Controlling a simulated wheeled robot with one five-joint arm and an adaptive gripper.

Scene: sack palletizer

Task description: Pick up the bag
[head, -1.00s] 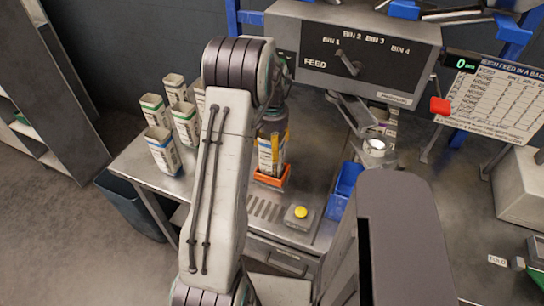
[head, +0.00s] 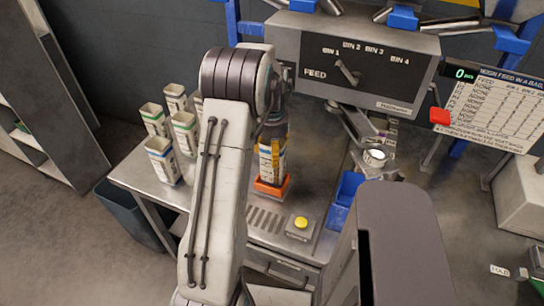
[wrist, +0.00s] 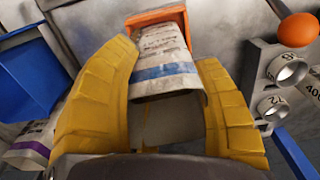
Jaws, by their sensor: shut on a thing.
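The bag (head: 266,165) is a white printed paper bag with a blue band. In the head view it stands upright at the orange holder (head: 272,188); I cannot tell whether its bottom is clear of it. My gripper (head: 276,150) is above, with yellow fingers around the bag's upper part. In the wrist view, the two yellow fingers of my gripper (wrist: 180,105) flank the bag (wrist: 166,62) and are shut on it. The bag's far end overlaps the orange holder (wrist: 150,17). My arm covers part of the table.
Several similar bags (head: 163,160) stand at the table's left. The feed panel (head: 350,72) is behind my gripper. A yellow button (head: 301,222), a blue bin (head: 346,198) and a metal cup (head: 375,156) are to the right. A dark bin (head: 130,215) stands by the table's left end.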

